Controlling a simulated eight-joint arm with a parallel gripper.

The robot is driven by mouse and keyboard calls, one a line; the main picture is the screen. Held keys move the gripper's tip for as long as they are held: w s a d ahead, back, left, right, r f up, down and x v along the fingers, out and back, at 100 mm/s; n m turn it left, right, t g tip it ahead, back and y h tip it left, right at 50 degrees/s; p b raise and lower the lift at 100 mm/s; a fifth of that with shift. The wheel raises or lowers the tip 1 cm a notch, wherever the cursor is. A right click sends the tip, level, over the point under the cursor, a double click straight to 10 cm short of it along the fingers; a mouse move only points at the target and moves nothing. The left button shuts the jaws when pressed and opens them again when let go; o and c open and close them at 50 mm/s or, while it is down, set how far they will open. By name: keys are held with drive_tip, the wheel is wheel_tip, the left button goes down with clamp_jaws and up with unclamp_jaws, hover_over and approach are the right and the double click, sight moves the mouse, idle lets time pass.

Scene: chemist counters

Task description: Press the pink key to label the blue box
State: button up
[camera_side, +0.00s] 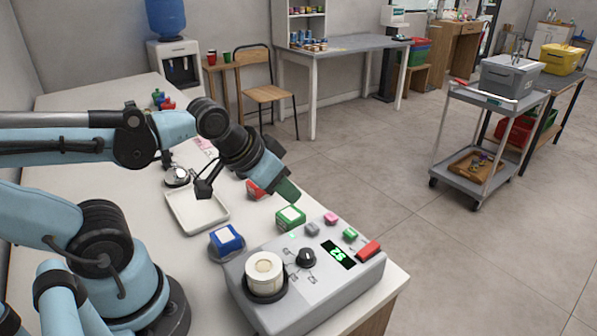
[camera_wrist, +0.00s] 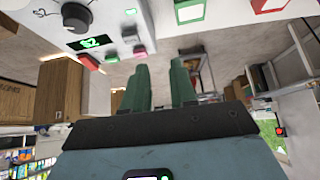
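The labelling machine (camera_side: 285,318) stands at the front right of the counter. Its pink key (camera_side: 331,219) is between a grey key and a green key; it also shows in the wrist view (camera_wrist: 140,52), just above the fingers. My gripper (camera_side: 288,191) is in the air behind the machine, apart from the keys. In the wrist view my gripper (camera_wrist: 160,85) has its two green fingers apart, with nothing between them.
A green box (camera_side: 291,218) and a red box (camera_side: 254,190) stand near my gripper. The machine carries a label roll (camera_side: 264,276), a dial (camera_side: 306,257), a lit display (camera_side: 338,254) and a large red key (camera_side: 368,250). A white tray (camera_side: 197,230) lies further left.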

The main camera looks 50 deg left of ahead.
clamp_jaws()
idle(1.2)
